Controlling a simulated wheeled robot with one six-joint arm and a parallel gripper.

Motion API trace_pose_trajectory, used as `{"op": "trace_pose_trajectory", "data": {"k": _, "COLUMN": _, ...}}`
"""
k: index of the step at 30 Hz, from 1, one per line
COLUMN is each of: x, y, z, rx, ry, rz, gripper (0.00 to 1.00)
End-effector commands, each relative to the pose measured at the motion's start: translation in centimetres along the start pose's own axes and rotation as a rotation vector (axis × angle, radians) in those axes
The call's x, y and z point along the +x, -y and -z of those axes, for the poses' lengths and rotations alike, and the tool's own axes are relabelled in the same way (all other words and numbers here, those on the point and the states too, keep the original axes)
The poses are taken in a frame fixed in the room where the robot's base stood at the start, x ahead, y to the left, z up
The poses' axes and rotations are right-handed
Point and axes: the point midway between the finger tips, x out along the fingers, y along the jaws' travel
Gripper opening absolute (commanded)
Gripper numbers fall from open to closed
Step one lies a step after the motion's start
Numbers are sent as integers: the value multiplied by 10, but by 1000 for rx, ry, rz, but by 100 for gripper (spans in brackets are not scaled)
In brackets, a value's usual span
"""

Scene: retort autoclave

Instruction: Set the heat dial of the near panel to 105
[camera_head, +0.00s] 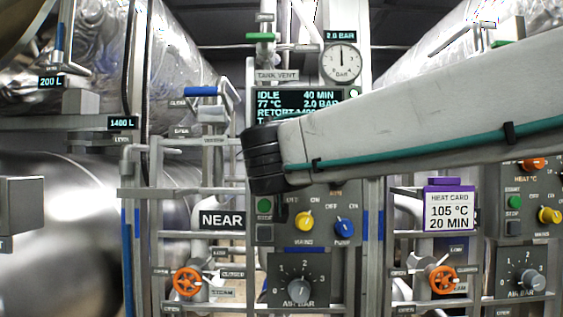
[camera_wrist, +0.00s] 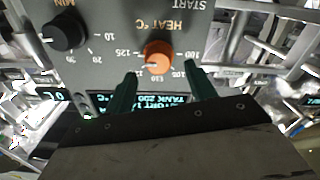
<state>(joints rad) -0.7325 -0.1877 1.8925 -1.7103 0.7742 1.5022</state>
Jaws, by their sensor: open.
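The near panel (camera_head: 350,205) stands in the middle of the head view, above and right of the NEAR sign (camera_head: 222,219). My arm crosses in front of it and hides its heat dial there. In the wrist view, the orange heat dial (camera_wrist: 158,56) sits on the grey panel (camera_wrist: 110,25), which appears upside down, under the label HEAT °C. Numbers around it include 100, 105 and 125; its pointer setting is too small to tell. My gripper (camera_wrist: 160,74) is open, its two green fingers on either side of the dial. I cannot tell whether they touch it.
A black minutes dial (camera_wrist: 64,33) is beside the heat dial. Below are a yellow knob (camera_head: 305,221), a blue knob (camera_head: 344,228) and an air dial (camera_head: 303,277). The display (camera_head: 290,100) reads IDLE, 77 °C. A purple-framed heat card (camera_head: 450,208) reads 105 °C, 20 MIN.

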Motion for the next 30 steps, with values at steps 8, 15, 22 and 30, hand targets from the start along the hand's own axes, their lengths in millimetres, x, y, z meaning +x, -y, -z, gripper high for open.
{"op": "trace_pose_trajectory", "data": {"k": 8, "x": 34, "y": -1, "z": -1, "rx": -1, "ry": 1, "rz": -2, "gripper": 55}}
{"op": "trace_pose_trajectory", "data": {"k": 15, "x": 37, "y": -1, "z": 0, "rx": 0, "ry": 1, "rz": -1, "gripper": 55}}
{"op": "trace_pose_trajectory", "data": {"k": 22, "x": 37, "y": -1, "z": -1, "rx": -1, "ry": 1, "rz": -1, "gripper": 14}}
{"op": "trace_pose_trajectory", "data": {"k": 30, "x": 37, "y": -1, "z": -1, "rx": -12, "ry": 1, "rz": -1, "gripper": 11}}
